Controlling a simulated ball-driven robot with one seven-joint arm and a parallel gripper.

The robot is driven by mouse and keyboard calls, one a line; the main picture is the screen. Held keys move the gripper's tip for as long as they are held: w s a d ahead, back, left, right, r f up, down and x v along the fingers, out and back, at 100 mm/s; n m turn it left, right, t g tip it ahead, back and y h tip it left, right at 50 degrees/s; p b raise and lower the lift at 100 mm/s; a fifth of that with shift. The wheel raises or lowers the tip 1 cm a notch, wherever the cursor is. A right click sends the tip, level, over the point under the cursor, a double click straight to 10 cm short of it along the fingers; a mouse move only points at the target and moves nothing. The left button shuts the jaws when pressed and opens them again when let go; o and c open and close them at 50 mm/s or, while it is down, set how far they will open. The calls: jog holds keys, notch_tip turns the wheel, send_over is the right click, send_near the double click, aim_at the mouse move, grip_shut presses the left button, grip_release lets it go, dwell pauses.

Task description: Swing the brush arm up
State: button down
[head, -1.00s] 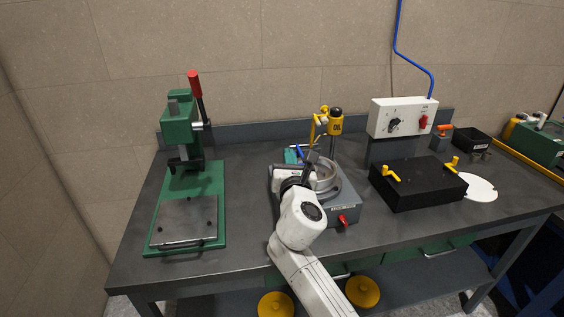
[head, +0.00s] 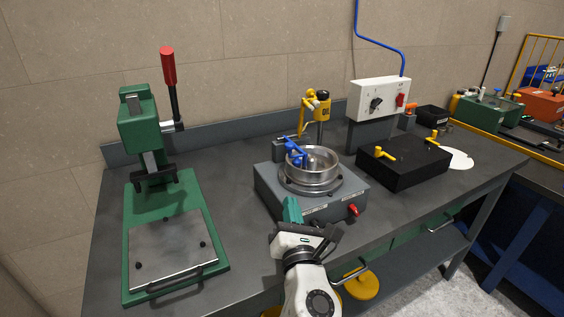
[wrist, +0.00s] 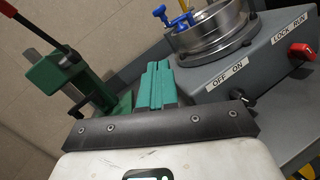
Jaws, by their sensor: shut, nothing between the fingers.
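The grey machine (head: 268,188) holds a round metal bowl (head: 318,172). A blue arm-like part (head: 296,153), which may be the brush arm, lies at the bowl's left back rim; its tip is too small to make out. It also shows in the wrist view (wrist: 175,18) at the bowl's edge. My gripper (head: 291,209), with teal fingers, is shut and empty in front of the machine, apart from the blue part. The fingers also show in the wrist view (wrist: 157,82).
A green press (head: 175,205) with a red-knobbed lever (head: 169,68) stands on the left. A black box (head: 405,160) with yellow handles and a white switch box (head: 380,98) stand right. A red knob (head: 352,210) sits on the machine's front. Bench between press and machine is clear.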

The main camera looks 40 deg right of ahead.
jog(key=shift+w, duration=0.1)
jog(key=p+x, duration=0.1)
jog(key=x, duration=0.8)
jog(key=shift+w+d+r, duration=0.15)
jog(key=shift+w, duration=0.1)
jog(key=shift+w+d+r+p, duration=0.4)
jog(key=shift+d+r+p, duration=0.2)
jog(key=shift+d+r, duration=0.1)
jog(key=shift+w+d+r+p, duration=0.35)
jog(key=shift+d+r+p, duration=0.25)
jog(key=shift+r, duration=0.1)
